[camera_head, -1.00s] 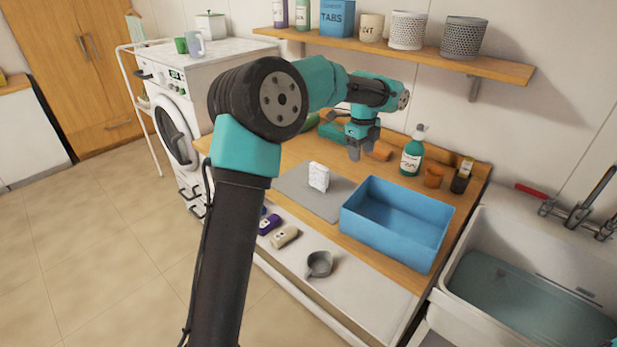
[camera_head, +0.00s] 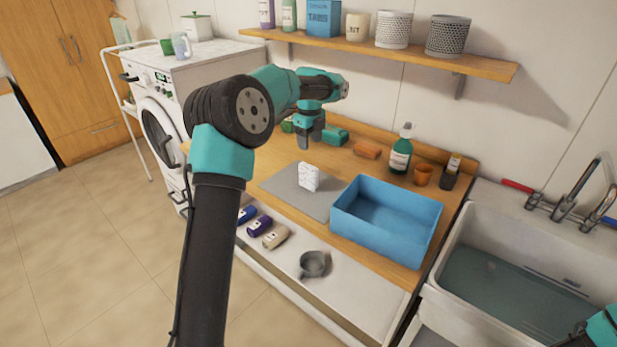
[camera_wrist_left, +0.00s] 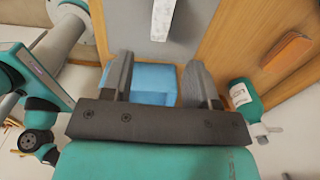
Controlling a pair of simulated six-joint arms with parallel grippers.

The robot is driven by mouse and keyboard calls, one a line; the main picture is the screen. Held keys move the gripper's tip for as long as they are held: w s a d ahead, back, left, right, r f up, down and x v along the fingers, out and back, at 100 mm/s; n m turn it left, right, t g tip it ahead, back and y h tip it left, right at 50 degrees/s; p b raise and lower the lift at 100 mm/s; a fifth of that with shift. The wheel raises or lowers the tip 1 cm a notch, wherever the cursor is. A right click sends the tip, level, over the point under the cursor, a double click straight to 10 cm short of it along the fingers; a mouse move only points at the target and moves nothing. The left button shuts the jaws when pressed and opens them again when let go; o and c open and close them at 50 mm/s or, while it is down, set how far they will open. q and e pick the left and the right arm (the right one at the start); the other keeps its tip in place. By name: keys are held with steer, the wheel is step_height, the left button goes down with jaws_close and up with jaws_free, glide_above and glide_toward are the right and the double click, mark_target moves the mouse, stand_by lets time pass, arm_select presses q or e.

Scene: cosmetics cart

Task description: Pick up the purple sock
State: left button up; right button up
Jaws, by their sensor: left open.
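The purple sock (camera_head: 260,225) appears as a small rolled purple bundle with a pale label. It lies in the open white drawer (camera_head: 345,292) below the wooden worktop, between a blue bundle (camera_head: 245,213) and a beige one (camera_head: 276,236). My left gripper (camera_head: 306,143) is open and empty above the back of the worktop, well behind and above the sock. In the left wrist view its two fingers (camera_wrist_left: 162,85) stand apart, with the blue bin (camera_wrist_left: 153,78) showing beyond them. The sock is not visible in that view. My right gripper is not seen; only a teal arm part shows at bottom right.
The blue bin (camera_head: 385,240), a white block (camera_head: 309,177) on a grey mat (camera_head: 283,185), a green bottle (camera_head: 401,157) and an orange block (camera_head: 367,151) stand on the worktop. A grey cup (camera_head: 313,264) sits in the drawer. A sink (camera_head: 480,220) is at right.

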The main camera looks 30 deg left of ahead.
mark_target(309, 167)
arm_select(q)
step_height(309, 167, down, 9)
steer(key=shift+r, duration=0.1)
stand_by(0.3)
steer(key=shift+w+a+f, duration=0.1)
steer(key=shift+a+f, duration=0.05)
steer(key=shift+f, duration=1.15)
steer(key=shift+w+a+f, duration=0.1)
steer(key=shift+f, duration=1.2)
jaws_close()
steer(key=shift+r, duration=0.2)
